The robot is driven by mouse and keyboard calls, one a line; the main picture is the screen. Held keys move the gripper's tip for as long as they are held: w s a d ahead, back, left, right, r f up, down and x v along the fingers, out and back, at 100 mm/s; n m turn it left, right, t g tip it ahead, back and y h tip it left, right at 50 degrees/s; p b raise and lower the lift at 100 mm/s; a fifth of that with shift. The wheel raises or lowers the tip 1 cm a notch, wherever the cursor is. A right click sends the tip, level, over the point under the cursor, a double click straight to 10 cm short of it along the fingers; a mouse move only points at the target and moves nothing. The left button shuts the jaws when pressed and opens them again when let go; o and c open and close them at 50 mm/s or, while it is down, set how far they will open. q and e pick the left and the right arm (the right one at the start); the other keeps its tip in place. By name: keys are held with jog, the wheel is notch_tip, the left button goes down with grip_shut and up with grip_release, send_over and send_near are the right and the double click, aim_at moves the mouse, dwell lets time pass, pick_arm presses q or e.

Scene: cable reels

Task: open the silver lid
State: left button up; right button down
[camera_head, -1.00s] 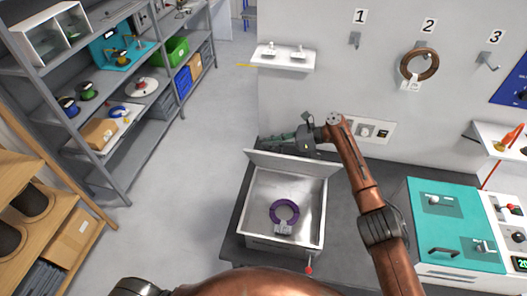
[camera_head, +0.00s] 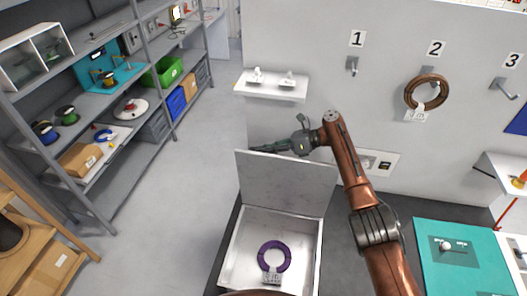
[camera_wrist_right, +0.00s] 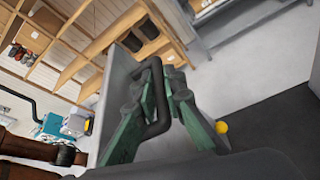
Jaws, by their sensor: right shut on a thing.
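The silver lid (camera_head: 285,185) stands raised at the back edge of the open silver box (camera_head: 312,243), its inner face toward the head camera. A purple cable ring (camera_head: 262,256) with a white tag lies in the box. My right gripper (camera_head: 270,147) is behind the lid's top edge, and the lid hides part of it. In the right wrist view, its green fingers (camera_wrist_right: 166,85) are closed around the dark handle (camera_wrist_right: 160,112) on the lid's outer side. My left gripper is not in view.
A wall with numbered hooks stands behind the box; a brown cable ring (camera_head: 427,91) hangs on hook 2. A small white shelf (camera_head: 272,87) is on the wall. A teal panel (camera_head: 463,262) lies to the right. Grey shelving (camera_head: 110,100) stands left, across open floor.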

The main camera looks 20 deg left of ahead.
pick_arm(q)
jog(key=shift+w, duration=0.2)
pick_arm(e)
jog(key=shift+d+f, duration=0.1)
jog(key=shift+f, duration=0.1)
jog(key=c, duration=2)
grip_release()
jog(key=shift+r, duration=0.2)
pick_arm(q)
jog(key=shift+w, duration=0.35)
pick_arm(e)
jog(key=v, duration=1.1)
jog(key=shift+w+d+r, duration=0.1)
jog(key=shift+w+d, duration=0.05)
jog(key=shift+d, duration=0.25)
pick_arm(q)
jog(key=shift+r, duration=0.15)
pick_arm(e)
jog(key=shift+r, duration=0.1)
